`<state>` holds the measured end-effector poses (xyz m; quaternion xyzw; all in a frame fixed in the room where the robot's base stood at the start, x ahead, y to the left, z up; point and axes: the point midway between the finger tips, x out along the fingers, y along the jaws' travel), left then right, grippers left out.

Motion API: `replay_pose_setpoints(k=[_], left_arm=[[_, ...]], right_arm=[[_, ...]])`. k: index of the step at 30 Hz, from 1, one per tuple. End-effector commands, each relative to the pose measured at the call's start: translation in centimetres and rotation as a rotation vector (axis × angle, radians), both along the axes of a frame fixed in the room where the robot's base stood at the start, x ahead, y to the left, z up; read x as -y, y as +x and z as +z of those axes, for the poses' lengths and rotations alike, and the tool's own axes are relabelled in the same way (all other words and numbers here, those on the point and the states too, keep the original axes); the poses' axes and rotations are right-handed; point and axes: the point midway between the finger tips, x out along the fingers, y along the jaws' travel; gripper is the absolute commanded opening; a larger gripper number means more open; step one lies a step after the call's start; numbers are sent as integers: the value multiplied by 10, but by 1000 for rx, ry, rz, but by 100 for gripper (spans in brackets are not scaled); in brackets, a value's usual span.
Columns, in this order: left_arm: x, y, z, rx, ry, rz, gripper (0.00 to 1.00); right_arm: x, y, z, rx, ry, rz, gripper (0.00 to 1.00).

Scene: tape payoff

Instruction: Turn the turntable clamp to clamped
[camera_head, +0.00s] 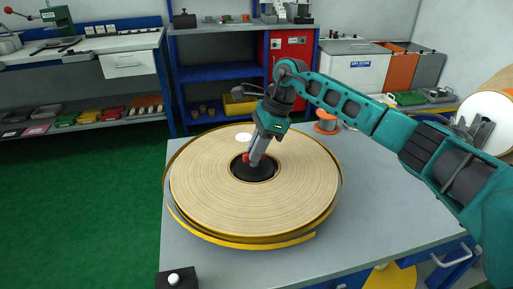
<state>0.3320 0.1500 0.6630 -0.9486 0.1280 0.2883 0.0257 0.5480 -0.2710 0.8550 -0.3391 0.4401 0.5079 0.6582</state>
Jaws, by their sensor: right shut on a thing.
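The turntable (325,207) carries a large pale tape roll (215,195) and sits on the grey table. Its clamp is at the dark hub (252,172) in the roll's centre, with a small red part (246,158) showing at the left of my fingers. My right gripper (256,160) reaches down from the right and is shut on the clamp at the hub. The fingers hide part of the clamp, so its exact turn position cannot be told. My left gripper is not in view.
The grey table (390,200) has free room right of the roll. A black box with a white knob (174,279) is at the front left edge. A copper-coloured spool (326,124) stands behind the roll. Blue shelving (215,73) is behind the table.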

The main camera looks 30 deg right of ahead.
Motion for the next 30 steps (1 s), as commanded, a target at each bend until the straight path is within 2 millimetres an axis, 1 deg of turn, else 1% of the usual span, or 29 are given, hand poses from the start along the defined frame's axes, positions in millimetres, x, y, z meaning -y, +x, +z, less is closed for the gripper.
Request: replay_pose_setpoints(k=[5,11,21,30], left_arm=[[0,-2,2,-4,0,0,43],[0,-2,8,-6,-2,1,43],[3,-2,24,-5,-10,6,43],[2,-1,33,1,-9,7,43]], right_arm=[[0,0,1,0,-1,-35,0],[0,-1,2,1,0,-142,0],[-1,-3,3,2,-1,-445,0],[-3,-4,2,4,1,-729,0]])
